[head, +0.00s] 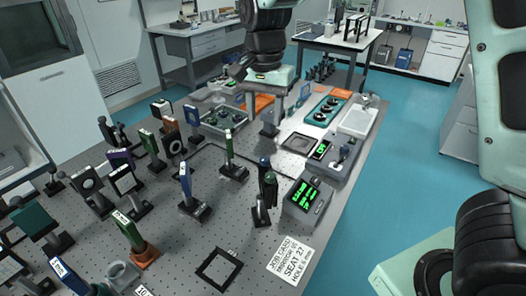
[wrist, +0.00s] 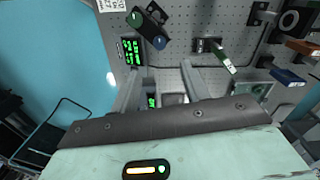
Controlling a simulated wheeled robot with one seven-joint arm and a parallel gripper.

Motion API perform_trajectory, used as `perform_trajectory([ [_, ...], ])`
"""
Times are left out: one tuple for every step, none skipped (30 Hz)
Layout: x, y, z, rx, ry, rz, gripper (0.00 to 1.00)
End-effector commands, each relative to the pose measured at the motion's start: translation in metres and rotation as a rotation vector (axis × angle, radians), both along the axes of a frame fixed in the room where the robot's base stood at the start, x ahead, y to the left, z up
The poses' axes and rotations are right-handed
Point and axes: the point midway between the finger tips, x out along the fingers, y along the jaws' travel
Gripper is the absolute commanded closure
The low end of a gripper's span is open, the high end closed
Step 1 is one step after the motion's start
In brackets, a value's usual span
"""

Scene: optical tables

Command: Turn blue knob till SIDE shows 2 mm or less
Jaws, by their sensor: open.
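The blue knob (head: 264,161) tops a dark mount on the perforated table, close beside a green knob (head: 270,178). In the wrist view the blue knob (wrist: 159,43) lies beyond my fingertips, with the green knob (wrist: 135,19) up and left of it. A readout box (head: 303,199) with green digits stands right of the knobs; it also shows in the wrist view (wrist: 132,50). Its digits are too small to read surely. My gripper (wrist: 160,78) is open and empty, apart from both knobs. In the head view it hangs behind them over the table.
A job card (head: 290,258) lies at the table's front right. A second box with a green display (head: 321,149) stands behind the readout. Several other mounts crowd the left side.

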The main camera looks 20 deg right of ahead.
Motion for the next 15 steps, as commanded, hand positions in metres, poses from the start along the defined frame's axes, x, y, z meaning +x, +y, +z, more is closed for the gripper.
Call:
perform_trajectory([
  [-0.001,-0.001,-0.010,-0.002,0.005,-0.002,0.54],
  [-0.001,0.000,-0.017,-0.002,0.005,-0.001,0.54],
  [-0.001,-0.001,-0.025,-0.002,0.005,0.000,0.54],
  [-0.001,0.000,-0.032,-0.002,0.006,-0.001,0.54],
  [-0.001,-0.001,-0.038,-0.002,0.005,-0.001,0.54],
  [-0.001,0.000,-0.046,-0.002,0.005,0.000,0.54],
  [-0.001,0.000,-0.053,-0.002,0.006,0.001,0.54],
  [-0.001,0.000,-0.059,-0.002,0.004,0.000,0.54],
  [-0.002,-0.001,-0.067,-0.002,0.005,0.000,0.54],
  [-0.001,-0.001,-0.073,-0.002,0.005,0.000,0.54],
  [-0.001,-0.001,-0.079,-0.001,0.005,0.000,0.54],
  [-0.001,-0.001,-0.086,-0.002,0.004,-0.001,0.54],
  [-0.001,-0.001,-0.091,-0.002,0.003,0.000,0.54],
  [-0.001,-0.001,-0.095,-0.002,0.003,-0.001,0.54],
  [-0.001,0.000,-0.101,0.000,0.003,0.000,0.54],
])
